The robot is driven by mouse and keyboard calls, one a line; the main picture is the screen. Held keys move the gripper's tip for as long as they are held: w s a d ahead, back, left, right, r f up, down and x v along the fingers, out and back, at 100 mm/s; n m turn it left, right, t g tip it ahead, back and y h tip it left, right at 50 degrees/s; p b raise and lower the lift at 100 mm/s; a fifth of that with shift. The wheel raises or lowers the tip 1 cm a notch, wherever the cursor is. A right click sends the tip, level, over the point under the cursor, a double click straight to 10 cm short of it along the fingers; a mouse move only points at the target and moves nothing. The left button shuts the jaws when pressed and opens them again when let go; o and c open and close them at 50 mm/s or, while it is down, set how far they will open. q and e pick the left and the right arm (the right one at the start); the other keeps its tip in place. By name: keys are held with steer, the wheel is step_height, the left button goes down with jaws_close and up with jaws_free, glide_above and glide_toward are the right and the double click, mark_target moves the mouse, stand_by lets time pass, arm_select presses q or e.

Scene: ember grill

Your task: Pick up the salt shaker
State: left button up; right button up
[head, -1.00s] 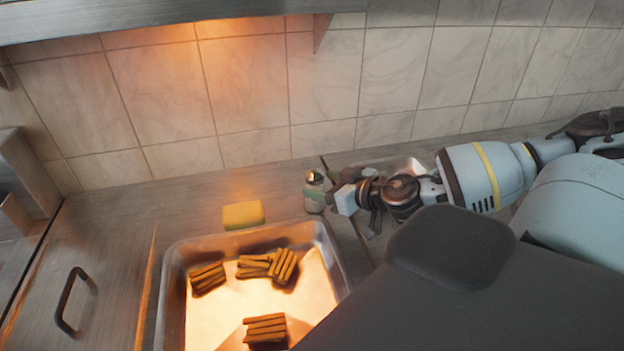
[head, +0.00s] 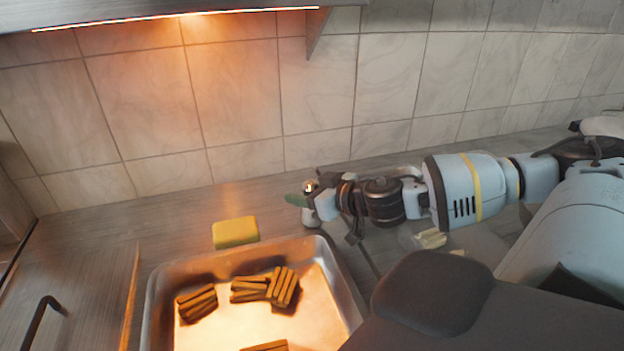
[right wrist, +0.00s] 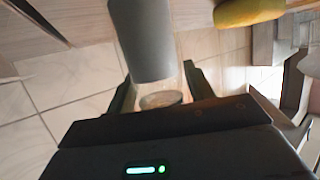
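The salt shaker (head: 310,217) is a small grey cylinder with a shiny top, standing on the counter behind the metal tray's right corner. My right gripper (head: 306,200) is level with its upper part and partly hides it. In the right wrist view the shaker (right wrist: 141,40) reaches in between the two fingers of my right gripper (right wrist: 160,88). The fingers are apart, one on each side, with a visible gap on the right side. Contact on the left side is hard to tell. My left gripper is not in view.
A yellow sponge (head: 235,232) lies on the counter left of the shaker. The metal tray (head: 340,277), holding several brown striped pieces, is in front. A clear container with pale pieces (head: 431,238) sits below my right forearm. The tiled wall (head: 240,100) closes the back.

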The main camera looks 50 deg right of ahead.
steer(key=c, duration=0.7)
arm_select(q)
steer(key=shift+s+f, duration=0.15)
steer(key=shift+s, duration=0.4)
arm_select(e)
steer(key=shift+c, duration=0.7)
step_height(320, 180, up, 9)
steer(key=shift+f+p, duration=0.15)
steer(key=shift+p, duration=0.45)
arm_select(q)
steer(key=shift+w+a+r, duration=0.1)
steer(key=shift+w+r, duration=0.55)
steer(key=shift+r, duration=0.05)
arm_select(e)
steer(key=shift+r, duration=0.7)
steer(key=o, duration=0.6)
steer(key=shift+c, duration=0.2)
steer(key=c, duration=0.6)
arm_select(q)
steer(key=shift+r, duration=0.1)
arm_select(e)
steer(key=shift+c, duration=0.2)
